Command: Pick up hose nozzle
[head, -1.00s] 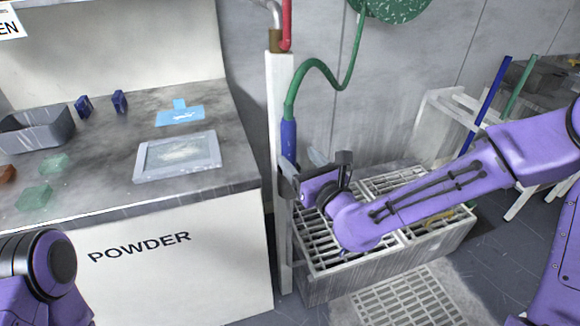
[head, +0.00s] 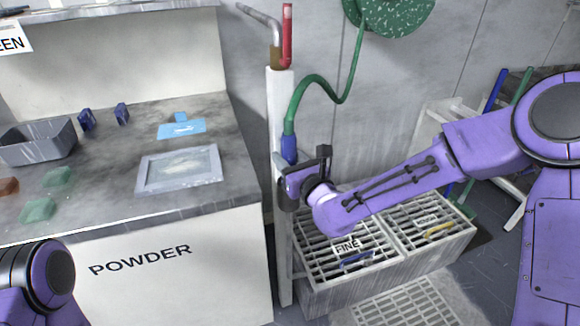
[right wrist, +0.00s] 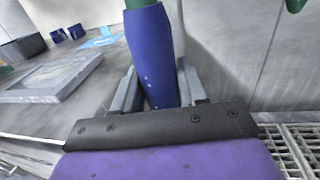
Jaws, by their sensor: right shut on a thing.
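The hose nozzle (head: 289,148) is a blue cylinder on the end of a green hose (head: 318,80). It hangs upright beside a white post. My right gripper (head: 287,175) is at its lower part. In the right wrist view the blue nozzle (right wrist: 153,60) stands between the two fingers of my right gripper (right wrist: 155,88), which is shut on it. The nozzle's lower end is hidden by the gripper. My left gripper is out of view; only part of my left arm shows at the lower left.
The white post (head: 281,105) carries a red-handled pipe (head: 287,25). The powder counter (head: 110,190) stands close on the left, with a grey bin (head: 38,155) and a framed tray (head: 150,186). A grated crate (head: 405,275) marked FINE and ROUGH lies below my right arm.

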